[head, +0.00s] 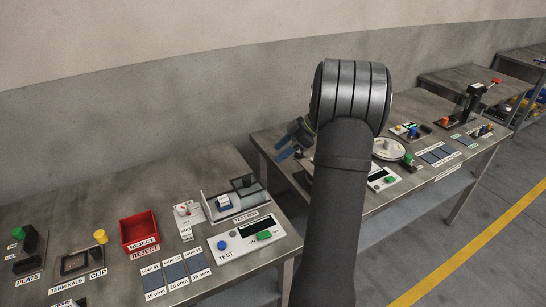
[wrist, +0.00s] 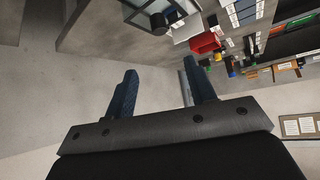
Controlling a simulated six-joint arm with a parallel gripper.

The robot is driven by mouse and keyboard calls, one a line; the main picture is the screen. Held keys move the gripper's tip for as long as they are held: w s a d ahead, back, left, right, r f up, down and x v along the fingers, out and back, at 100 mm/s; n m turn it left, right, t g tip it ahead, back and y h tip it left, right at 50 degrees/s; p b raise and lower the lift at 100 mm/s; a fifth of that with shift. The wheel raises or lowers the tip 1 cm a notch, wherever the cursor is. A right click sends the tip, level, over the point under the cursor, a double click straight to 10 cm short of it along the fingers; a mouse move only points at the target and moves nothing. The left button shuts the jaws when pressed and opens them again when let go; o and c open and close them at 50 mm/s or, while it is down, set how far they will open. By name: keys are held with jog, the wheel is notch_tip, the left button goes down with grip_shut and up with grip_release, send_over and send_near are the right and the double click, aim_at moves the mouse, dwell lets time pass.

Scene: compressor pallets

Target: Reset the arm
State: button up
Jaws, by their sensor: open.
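My gripper (wrist: 162,95) shows in the wrist view with its two dark blue fingers apart and nothing between them. In the head view my gripper (head: 288,146) shows just left of my arm, held up by the gap between the two tables, partly hidden behind the arm. My arm rises through the middle of the head view and is bent at the top. The gripper appears apart from every object.
The left table (head: 130,185) carries a red reject bin (head: 139,230), a tester (head: 234,203), a test panel (head: 247,240) and blue pads (head: 176,271). The right table (head: 420,110) holds a round white plate (head: 388,149) and a green button (head: 390,180). A wall stands behind both.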

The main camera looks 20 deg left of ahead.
aim_at(246, 178)
jog(key=shift+d+r, duration=0.15)
jog(key=x, duration=1.7)
jog(key=shift+a+f, duration=0.2)
jog(key=shift+f, duration=0.05)
jog(key=shift+s+a, duration=0.1)
jog(key=shift+s, duration=0.05)
jog(key=shift+r, duration=0.1)
